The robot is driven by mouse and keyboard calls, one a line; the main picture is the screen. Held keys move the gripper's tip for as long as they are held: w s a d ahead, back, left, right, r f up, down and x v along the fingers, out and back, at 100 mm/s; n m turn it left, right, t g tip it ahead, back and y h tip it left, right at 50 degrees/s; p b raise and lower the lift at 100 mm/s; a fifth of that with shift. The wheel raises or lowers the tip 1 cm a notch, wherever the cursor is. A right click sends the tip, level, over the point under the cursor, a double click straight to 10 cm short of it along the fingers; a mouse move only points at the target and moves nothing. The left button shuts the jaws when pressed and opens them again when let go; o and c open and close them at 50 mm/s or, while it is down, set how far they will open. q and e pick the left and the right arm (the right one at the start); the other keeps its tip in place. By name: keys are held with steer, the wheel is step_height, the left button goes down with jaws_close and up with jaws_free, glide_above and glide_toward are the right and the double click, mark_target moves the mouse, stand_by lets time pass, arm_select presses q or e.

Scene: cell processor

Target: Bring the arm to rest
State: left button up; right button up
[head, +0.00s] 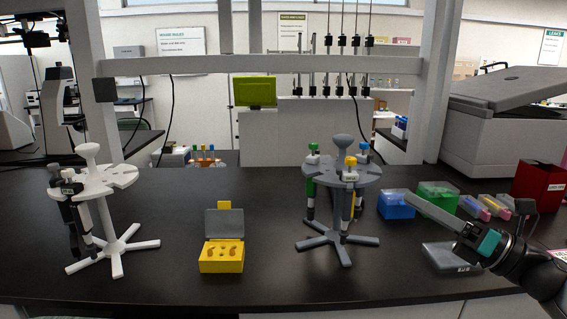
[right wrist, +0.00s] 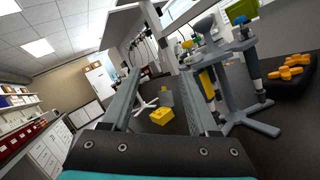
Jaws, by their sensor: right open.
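My right gripper (head: 412,198) comes in from the right in the head view, above the dark bench. Its two long grey fingers also show in the right wrist view (right wrist: 160,73), spread apart with nothing between them. It is raised in front of the blue and green boxes and touches nothing that I can see. My left gripper and arm are not in the head view.
A grey pipette stand (head: 341,174) stands left of my right gripper. A yellow box (head: 221,265) and a white pipette stand (head: 103,178) are farther left.

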steer(key=s+a+f+m+t+h, duration=0.1)
steer(key=s+f+m+h, duration=0.2)
steer(key=f+m+h, duration=0.75)
steer(key=s+f+m+h, duration=0.3)
steer(key=f+m+h, duration=0.3)
steer(key=f+m, duration=0.85)
steer(key=s+a+f+m+g, duration=0.35)
steer(key=s+m+g, duration=0.2)
steer(key=s, duration=0.55)
steer(key=s+a+f+m+g, duration=0.4)
steer(key=s+m, duration=0.3)
steer(key=s, duration=0.4)
steer(key=s+d+f+g, duration=0.1)
steer(key=s+f+g, duration=0.2)
steer(key=f, duration=1.9)
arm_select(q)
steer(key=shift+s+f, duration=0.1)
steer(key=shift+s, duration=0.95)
arm_select(e)
steer(key=s+d+f, duration=0.2)
steer(key=s+f, duration=1.1)
steer(key=s, duration=0.2)
steer(key=shift+s+d+f+g, duration=0.2)
steer(key=shift+d+f+g, duration=0.15)
steer(key=shift+g, duration=0.1)
